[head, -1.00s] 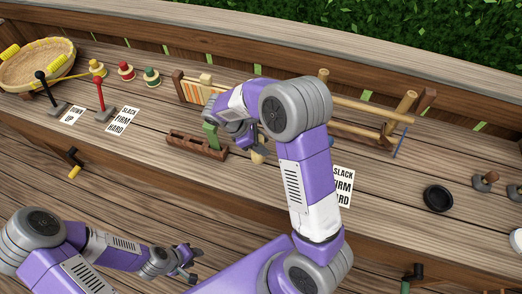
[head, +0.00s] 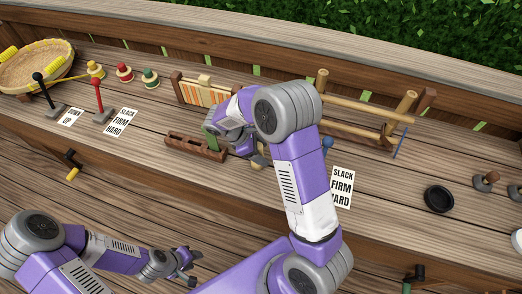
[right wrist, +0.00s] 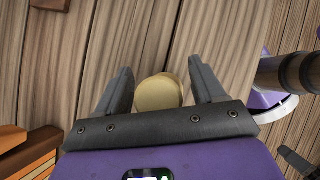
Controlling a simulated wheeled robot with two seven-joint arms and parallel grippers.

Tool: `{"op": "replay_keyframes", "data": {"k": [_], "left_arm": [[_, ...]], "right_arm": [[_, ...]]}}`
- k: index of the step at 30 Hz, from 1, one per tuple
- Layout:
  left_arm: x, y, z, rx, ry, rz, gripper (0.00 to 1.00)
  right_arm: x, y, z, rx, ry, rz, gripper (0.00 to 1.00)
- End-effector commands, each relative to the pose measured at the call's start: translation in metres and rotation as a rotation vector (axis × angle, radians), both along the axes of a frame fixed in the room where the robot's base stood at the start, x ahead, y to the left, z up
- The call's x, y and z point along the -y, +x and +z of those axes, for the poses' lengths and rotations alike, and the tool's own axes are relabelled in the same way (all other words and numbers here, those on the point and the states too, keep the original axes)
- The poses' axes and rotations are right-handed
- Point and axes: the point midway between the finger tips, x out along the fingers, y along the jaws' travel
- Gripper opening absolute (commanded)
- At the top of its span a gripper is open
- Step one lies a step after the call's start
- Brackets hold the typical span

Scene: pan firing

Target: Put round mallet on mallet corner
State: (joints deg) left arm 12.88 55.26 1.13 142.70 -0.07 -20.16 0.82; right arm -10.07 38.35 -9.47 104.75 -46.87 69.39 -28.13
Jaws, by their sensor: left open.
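The round mallet (head: 258,162) shows as a pale tan rounded head just below my right gripper (head: 250,150), above or at the plank counter; its handle is hidden. In the right wrist view the tan round head (right wrist: 158,92) sits between the two dark fingers of my right gripper (right wrist: 160,75), nearly filling the gap. The right gripper appears shut on it. My left gripper (head: 190,268) is open and empty at the lower left, away from the counter. I cannot tell which spot is the mallet corner.
A brown slotted wooden block (head: 195,147) lies left of my right gripper. A striped panel (head: 205,92) and a bamboo rack (head: 360,115) stand behind.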

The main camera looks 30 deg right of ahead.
Motion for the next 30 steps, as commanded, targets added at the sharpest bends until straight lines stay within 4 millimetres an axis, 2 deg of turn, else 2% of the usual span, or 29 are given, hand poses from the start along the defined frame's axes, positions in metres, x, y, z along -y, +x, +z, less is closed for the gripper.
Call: {"op": "replay_keyframes", "data": {"k": [8,21,25,30], "left_arm": [[0.0,0.0,0.004,0.0,0.0,0.0,0.43],[0.0,0.0,0.019,0.0,0.0,0.0,0.43],[0.0,0.0,0.021,0.0,0.0,0.0,0.43],[0.0,0.0,0.022,0.0,0.0,0.0,0.43]], "right_arm": [[-0.005,0.003,0.011,0.002,0.001,0.001,0.69],[-0.05,0.026,0.084,0.002,0.0,0.001,0.69],[-0.058,0.03,0.096,0.001,0.001,0.001,0.69],[-0.062,0.031,0.102,0.0,0.0,0.0,0.69]]}}
